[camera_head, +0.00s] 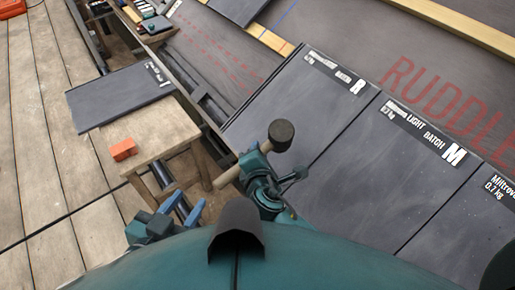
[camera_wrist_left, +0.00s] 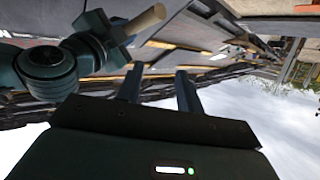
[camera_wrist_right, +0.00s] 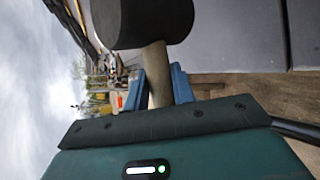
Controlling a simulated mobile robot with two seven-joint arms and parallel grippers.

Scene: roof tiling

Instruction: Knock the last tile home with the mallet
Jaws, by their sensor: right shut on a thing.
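My right gripper (camera_head: 252,166) is shut on the mallet's wooden handle (camera_head: 229,177). The mallet's dark head (camera_head: 281,134) is raised over the near edge of the laid tiles. The right wrist view shows the mallet head (camera_wrist_right: 140,22) and handle (camera_wrist_right: 157,72) between blue fingers. Dark tiles lie side by side: the tile marked R (camera_head: 295,105), the tile marked M (camera_head: 400,165) and a partly cut-off tile (camera_head: 480,225) at right. Which one is last I cannot tell. My left gripper (camera_head: 182,209) is open and empty, left of the mallet; its parted fingers (camera_wrist_left: 158,88) show in the left wrist view.
Timber battens (camera_head: 262,37) cross the roof underlay beyond. Plank decking (camera_head: 40,130) is clear at left. A tool tray (camera_head: 155,27) stands at the back.

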